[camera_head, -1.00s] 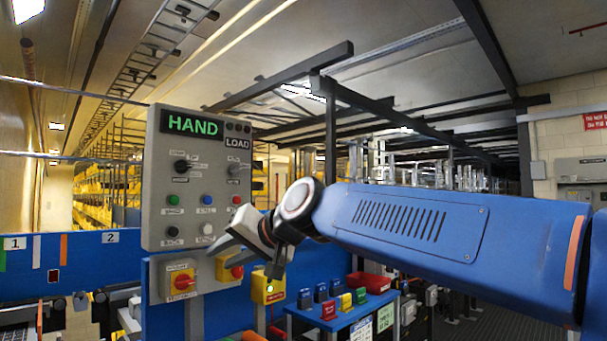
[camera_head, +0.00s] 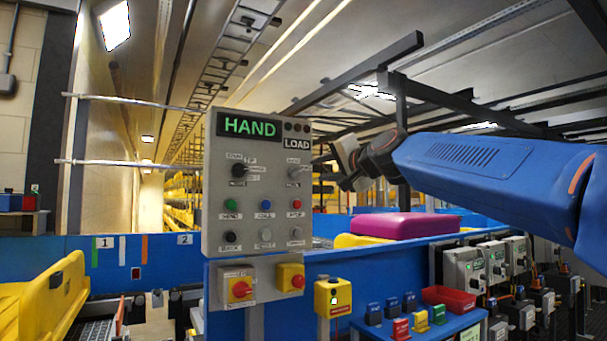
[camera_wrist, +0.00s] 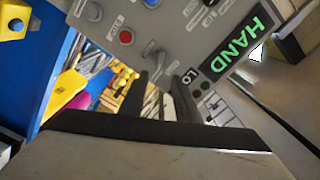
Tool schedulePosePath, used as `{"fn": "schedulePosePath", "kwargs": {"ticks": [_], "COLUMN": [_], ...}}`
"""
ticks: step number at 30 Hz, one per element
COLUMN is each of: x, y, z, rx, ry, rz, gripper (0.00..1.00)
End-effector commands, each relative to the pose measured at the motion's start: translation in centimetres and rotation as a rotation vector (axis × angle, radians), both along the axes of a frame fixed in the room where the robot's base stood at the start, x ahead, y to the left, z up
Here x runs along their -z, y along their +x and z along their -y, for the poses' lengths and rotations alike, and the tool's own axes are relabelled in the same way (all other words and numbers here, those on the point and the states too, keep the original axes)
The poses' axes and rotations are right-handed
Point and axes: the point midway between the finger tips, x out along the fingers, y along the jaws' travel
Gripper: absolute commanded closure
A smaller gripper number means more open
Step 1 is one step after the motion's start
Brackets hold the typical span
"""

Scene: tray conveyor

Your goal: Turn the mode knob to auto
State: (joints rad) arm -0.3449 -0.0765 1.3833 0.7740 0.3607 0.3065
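The grey control panel (camera_head: 218,210) has a display (camera_head: 249,126) reading HAND in green. Below it is a black knob (camera_head: 239,170) with small blurred labels around it. A grey knob (camera_head: 295,172) sits to its right, below the LOAD display (camera_head: 297,144). I cannot read which label either knob points at. My gripper (camera_head: 326,168) is just beyond the panel's right edge, at knob height. In the wrist view its dark fingers (camera_wrist: 161,92) are apart and empty, pointing towards the grey knob (camera_wrist: 154,52).
Several push buttons, including a red one (camera_head: 296,204), lie below the knobs. A magenta item (camera_head: 402,225) and blue shelf (camera_head: 430,333) lie right.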

Motion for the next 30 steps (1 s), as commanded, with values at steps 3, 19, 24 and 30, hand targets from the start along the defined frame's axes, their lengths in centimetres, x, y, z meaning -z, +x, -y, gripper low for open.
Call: {"fn": "schedulePosePath", "kwargs": {"ticks": [3,19,24,30], "x": [0.1,0.1,0.1,0.0], "y": [1.7,8.1,9.3,9.8], "z": [-1.2,-5.5,-6.3,-6.6], "rx": [-0.002,-0.001,-0.001,0.000], "ry": [-0.001,-0.001,-0.001,0.000], "rz": [-0.001,0.000,0.000,0.000], "gripper": [0.70,0.70,0.70,0.70]}}
